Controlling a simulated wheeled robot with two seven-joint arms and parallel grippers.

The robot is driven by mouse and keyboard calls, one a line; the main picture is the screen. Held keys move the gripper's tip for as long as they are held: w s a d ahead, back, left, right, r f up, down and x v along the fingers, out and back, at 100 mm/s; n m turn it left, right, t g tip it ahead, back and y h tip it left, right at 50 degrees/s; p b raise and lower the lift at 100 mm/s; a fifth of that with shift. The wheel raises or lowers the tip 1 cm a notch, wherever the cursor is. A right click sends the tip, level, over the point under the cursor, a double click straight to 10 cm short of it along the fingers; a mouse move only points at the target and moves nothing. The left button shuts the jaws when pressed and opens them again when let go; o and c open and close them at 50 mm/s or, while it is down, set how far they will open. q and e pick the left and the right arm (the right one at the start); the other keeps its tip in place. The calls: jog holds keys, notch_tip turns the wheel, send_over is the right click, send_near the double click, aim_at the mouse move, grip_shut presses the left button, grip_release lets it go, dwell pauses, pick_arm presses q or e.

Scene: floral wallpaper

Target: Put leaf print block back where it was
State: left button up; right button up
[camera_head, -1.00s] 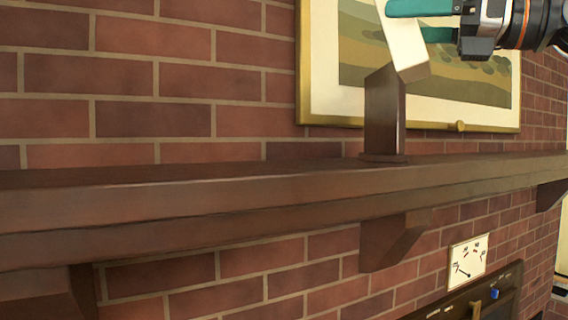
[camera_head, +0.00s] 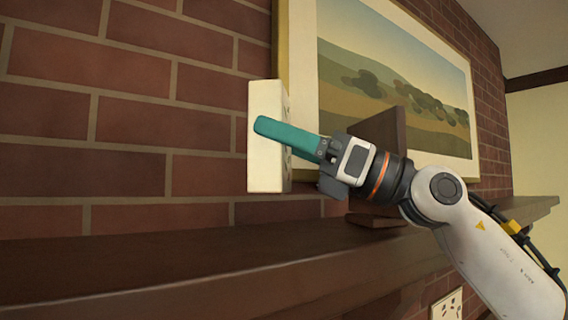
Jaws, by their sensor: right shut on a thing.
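My right gripper (camera_head: 276,135) has teal fingers and is shut on a pale cream block, taken as the leaf print block (camera_head: 265,165). The block stands upright in the fingers, in front of the brick wall and above the shelf. Its plain broad face shows; dark marks show on its narrow right side, but no leaf print can be made out. A dark wooden stand (camera_head: 388,130) is on the shelf to the right of the block, partly hidden behind my right gripper and arm. My left gripper is not in view.
A long dark wooden shelf (camera_head: 150,270) runs along the brick wall, with its left stretch clear. A framed landscape picture (camera_head: 380,65) hangs behind the stand. A small pale plate with dark marks (camera_head: 447,306) is below the shelf.

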aim_at(287, 175)
notch_tip(287, 175, down, 3)
jog(key=shift+w+a, duration=0.1)
jog(key=shift+f, duration=0.35)
jog(key=shift+s+f+b, duration=0.3)
jog(key=shift+b, duration=0.1)
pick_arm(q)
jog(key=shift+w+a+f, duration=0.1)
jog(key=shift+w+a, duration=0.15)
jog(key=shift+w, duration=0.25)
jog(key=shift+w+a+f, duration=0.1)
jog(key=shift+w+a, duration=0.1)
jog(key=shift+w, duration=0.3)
pick_arm(e)
jog(key=o, duration=1.2)
jog(key=shift+c, duration=0.2)
